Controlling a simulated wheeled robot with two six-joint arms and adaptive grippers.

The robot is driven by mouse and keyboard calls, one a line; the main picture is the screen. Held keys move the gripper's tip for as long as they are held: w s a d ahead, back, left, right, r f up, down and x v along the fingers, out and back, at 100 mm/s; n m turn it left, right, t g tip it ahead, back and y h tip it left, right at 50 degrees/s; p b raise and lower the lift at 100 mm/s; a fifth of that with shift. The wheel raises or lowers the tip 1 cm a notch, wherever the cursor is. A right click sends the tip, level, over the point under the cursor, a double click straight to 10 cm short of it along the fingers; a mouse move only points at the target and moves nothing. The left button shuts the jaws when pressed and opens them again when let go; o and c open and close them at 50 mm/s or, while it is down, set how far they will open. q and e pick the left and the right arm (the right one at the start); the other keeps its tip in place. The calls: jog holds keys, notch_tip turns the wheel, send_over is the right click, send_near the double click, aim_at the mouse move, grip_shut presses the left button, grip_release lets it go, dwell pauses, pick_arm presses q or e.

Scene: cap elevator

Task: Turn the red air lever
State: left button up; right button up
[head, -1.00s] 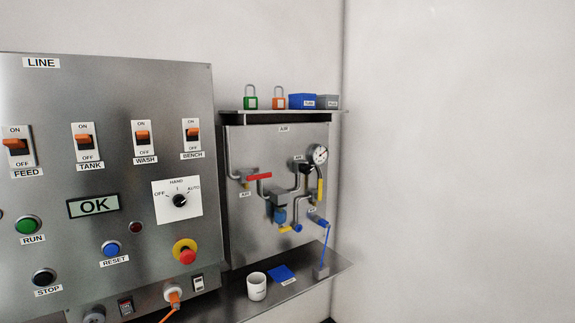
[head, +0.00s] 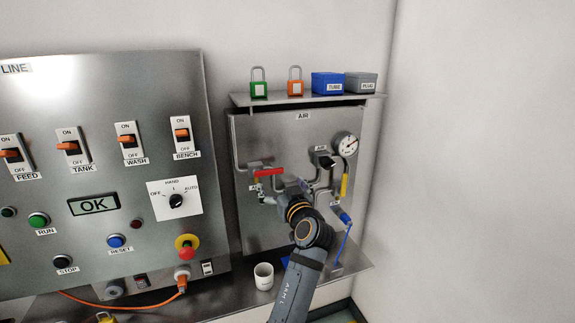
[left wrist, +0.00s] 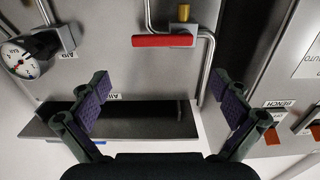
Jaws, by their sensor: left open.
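The red air lever (head: 270,172) lies about level on its pipe at the upper left of the AIR panel. My right gripper is not in view.
A shelf (head: 240,100) above the panel holds green and orange padlocks, a blue box and a grey box. A pressure gauge (head: 345,144) and piping are to the right. The switch panel (head: 100,230) stands left. A white cup (head: 263,276) stands on the lower ledge.

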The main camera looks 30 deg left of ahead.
aim_at(270, 171)
pick_arm(q)
jog(key=p+x, duration=0.4)
jog(key=x, duration=0.5)
jog(key=shift+a, duration=0.35)
jog(key=shift+w+a, duration=0.25)
jog(key=shift+a, duration=0.1)
jog(key=shift+f, duration=0.1)
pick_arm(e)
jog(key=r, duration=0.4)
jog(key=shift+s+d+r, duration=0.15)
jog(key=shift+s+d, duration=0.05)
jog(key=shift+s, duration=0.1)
pick_arm(q)
jog(key=shift+c, duration=0.4)
